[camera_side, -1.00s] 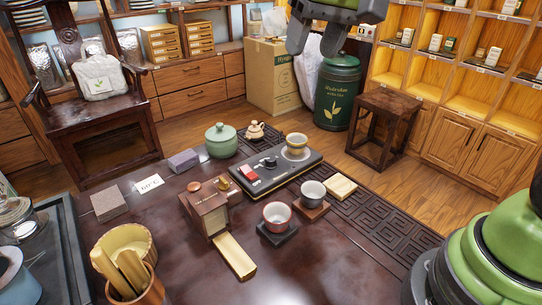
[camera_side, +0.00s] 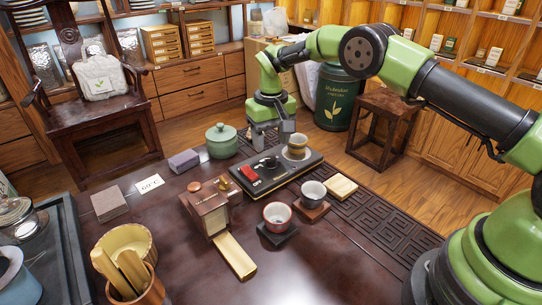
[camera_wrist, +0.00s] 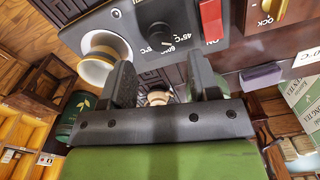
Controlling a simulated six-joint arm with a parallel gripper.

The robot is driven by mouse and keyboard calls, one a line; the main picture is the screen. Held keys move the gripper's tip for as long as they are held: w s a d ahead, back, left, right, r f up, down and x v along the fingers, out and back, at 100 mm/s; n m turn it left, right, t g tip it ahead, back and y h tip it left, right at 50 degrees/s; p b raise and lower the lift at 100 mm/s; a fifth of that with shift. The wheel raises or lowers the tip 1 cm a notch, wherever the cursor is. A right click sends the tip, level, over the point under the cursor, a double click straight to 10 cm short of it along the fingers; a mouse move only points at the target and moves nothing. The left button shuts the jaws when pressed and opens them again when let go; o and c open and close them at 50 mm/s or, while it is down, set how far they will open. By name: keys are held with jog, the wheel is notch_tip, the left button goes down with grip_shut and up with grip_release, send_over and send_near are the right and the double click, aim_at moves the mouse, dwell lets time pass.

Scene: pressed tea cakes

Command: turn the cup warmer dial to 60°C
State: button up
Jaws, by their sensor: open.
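The cup warmer (camera_side: 243,187) is a dark, flat unit on the table. Its black round dial (camera_wrist: 160,36) shows in the wrist view, with 45°C and 60°C marks beside it; I cannot tell which mark it points to. In the side view the dial (camera_side: 268,163) sits near the unit's middle. A red switch (camera_wrist: 211,18) is beside it. A cream and brown cup (camera_side: 297,147) stands on the warmer's right end. My gripper (camera_side: 271,143) is open and empty, fingers pointing down over the warmer's far side, apart from the dial.
A card (camera_side: 150,184) reading 60°C lies left on the table. A green lidded jar (camera_side: 221,142) stands left of my gripper. A red cup (camera_side: 277,215), a grey cup (camera_side: 313,193) and a wooden box (camera_side: 208,212) stand in front. The table's front right is clear.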

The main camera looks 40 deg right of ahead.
aim_at(271, 158)
notch_tip(271, 158, down, 5)
jog(key=shift+f, duration=0.15)
jog(key=c, duration=0.9)
